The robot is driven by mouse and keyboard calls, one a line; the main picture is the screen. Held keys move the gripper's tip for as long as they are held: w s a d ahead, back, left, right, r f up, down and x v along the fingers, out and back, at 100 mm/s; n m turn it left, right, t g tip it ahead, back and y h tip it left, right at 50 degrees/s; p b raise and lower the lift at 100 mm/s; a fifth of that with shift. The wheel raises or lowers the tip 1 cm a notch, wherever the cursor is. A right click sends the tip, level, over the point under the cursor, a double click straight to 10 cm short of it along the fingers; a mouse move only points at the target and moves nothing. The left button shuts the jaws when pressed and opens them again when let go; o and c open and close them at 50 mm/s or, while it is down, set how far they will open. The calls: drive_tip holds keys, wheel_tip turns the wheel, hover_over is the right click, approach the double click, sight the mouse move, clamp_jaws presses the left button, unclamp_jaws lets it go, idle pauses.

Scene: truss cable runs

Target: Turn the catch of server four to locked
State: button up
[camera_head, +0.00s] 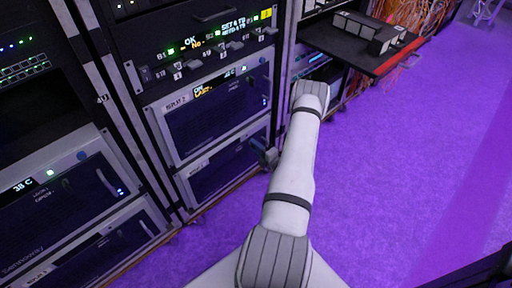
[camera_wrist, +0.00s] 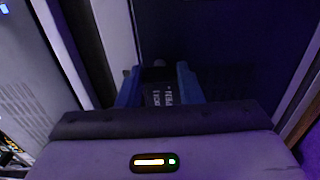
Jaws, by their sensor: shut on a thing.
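My gripper (camera_head: 265,153) is low at the front of the middle rack, at the right side of the lower silver-framed server (camera_head: 218,168). Its number is too small to read. In the wrist view my gripper (camera_wrist: 159,84) has its two blue fingers on either side of a small dark catch (camera_wrist: 158,93) with pale lettering, and it is shut on it. The lettering is not clearly legible, and I cannot tell which way the catch is turned. My fingers and wrist hide much of it.
Above is another silver-framed server (camera_head: 215,103) with a lit display, and over it a panel with a row of switches (camera_head: 215,55). A dark shelf (camera_head: 360,46) sticks out at the upper right near orange cables (camera_head: 405,15). The purple floor (camera_head: 400,190) at right is clear.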

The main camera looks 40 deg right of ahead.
idle(0.4)
drive_tip(key=o, duration=1)
drive_tip(key=s, duration=0.2)
drive_tip(key=s+p, duration=0.1)
drive_tip(key=s, duration=0.4)
drive_tip(key=shift+s+d+p, duration=0.3)
drive_tip(key=shift+s+p, duration=0.1)
